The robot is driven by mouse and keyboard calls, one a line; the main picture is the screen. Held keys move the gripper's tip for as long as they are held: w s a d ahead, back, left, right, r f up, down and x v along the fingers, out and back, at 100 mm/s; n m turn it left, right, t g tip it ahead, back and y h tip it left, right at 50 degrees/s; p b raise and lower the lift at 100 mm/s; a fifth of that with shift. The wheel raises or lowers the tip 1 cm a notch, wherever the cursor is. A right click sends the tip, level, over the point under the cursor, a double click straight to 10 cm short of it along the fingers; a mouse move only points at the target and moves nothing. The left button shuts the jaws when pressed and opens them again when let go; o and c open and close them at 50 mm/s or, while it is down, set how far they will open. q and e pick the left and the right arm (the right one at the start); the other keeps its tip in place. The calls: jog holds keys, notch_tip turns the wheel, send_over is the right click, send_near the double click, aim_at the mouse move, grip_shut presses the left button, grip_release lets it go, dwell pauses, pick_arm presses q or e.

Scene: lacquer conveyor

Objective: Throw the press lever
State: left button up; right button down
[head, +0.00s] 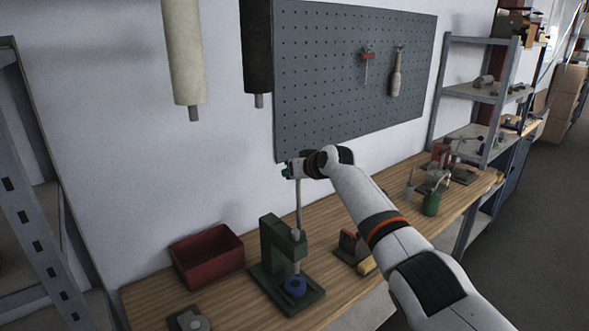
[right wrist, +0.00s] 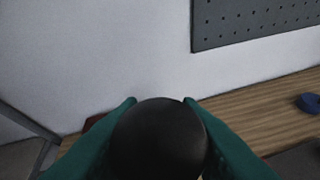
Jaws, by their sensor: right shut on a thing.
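My right gripper (head: 287,171) is at the top of the lever. In the right wrist view, the green fingers of my right gripper (right wrist: 160,104) are closed on both sides of a black round knob (right wrist: 158,140). The knob is hidden by the gripper in the head view. My left gripper is not in view.
A red open bin (head: 207,257) is left of the press. A small fixture (head: 350,247) stands right of it, and a red and green device (head: 435,178) farther along the bench (head: 395,190). A pegboard (head: 350,75) with hanging tools is on the wall behind.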

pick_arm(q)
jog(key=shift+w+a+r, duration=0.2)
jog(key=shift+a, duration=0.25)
pick_arm(e)
jog(key=shift+w+a+f+g, duration=0.1)
jog(key=shift+a+f+g, duration=0.15)
jog(key=shift+f, duration=0.45)
jog(key=c, duration=1.4)
grip_release()
jog(key=o, duration=0.3)
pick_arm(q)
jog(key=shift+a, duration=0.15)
pick_arm(e)
jog(key=shift+o, duration=0.2)
jog(key=shift+w+a+r, duration=0.1)
jog(key=shift+w+r, duration=0.05)
jog(key=shift+w, duration=0.05)
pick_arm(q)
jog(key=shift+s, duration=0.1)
pick_arm(e)
jog(key=shift+s+r, duration=0.1)
jog(key=shift+r, duration=0.05)
